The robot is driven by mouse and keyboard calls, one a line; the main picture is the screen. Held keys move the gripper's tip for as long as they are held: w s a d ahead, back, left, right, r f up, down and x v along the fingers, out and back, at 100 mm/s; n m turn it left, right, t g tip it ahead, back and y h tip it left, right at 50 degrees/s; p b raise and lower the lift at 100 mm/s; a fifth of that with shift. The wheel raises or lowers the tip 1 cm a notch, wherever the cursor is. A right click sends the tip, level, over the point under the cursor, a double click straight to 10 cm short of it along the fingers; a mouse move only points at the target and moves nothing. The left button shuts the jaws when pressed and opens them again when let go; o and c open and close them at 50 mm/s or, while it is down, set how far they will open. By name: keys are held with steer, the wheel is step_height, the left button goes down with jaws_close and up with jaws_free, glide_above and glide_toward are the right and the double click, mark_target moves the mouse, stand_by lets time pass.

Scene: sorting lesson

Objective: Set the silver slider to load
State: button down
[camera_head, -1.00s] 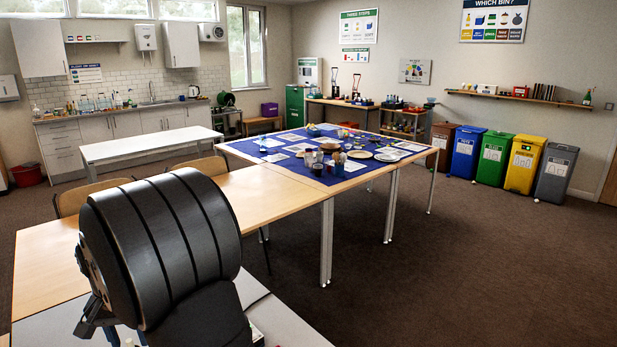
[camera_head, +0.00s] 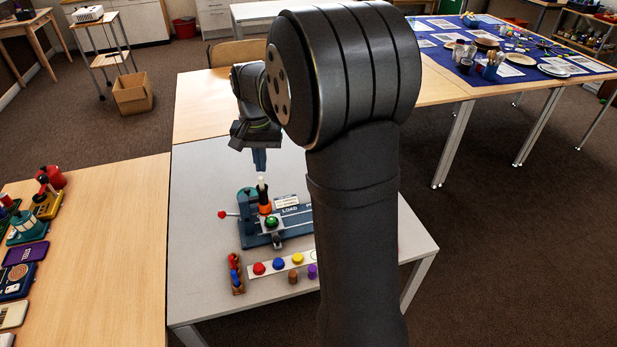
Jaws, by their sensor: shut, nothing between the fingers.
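A teal press-like device (camera_head: 247,234) stands on the grey table, with the word LOAD on its front plate. A second word, starting with P, is mostly hidden behind my arm. A silver block (camera_head: 272,232) with a green dome (camera_head: 271,221) on it sits at the left part of the device, left of and a little below the LOAD lettering; it appears to be the slider.
A red-knobbed lever (camera_head: 222,214) sticks out left of the device. In front lie a white strip (camera_head: 284,262) with coloured domes and a wooden holder (camera_head: 236,272). A wooden table (camera_head: 110,250) with several gadgets stands left. My arm hides the device's right side.

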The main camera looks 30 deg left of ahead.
steer(key=s+a+f+n+t+h, duration=0.2)
steer(key=s+f+n+t+h, duration=0.15)
steer(key=s+f+n, duration=0.65)
steer(key=s+a+f+n+t+h, duration=0.3)
steer(key=f+n, duration=0.4)
steer(key=n, duration=0.7)
steer(key=shift+t+y, duration=0.35)
steer(key=shift+y, duration=0.4)
steer(key=x, duration=0.9)
steer(key=shift+s+d+f, duration=0.25)
steer(key=shift+d+f, duration=0.05)
steer(key=shift+d, duration=0.05)
steer(key=shift+w+d, duration=0.7)
steer(key=shift+w, duration=0.35)
steer(key=shift+w+d, duration=0.35)
steer(key=shift+w, duration=0.2)
steer(key=shift+w+d, duration=0.1)
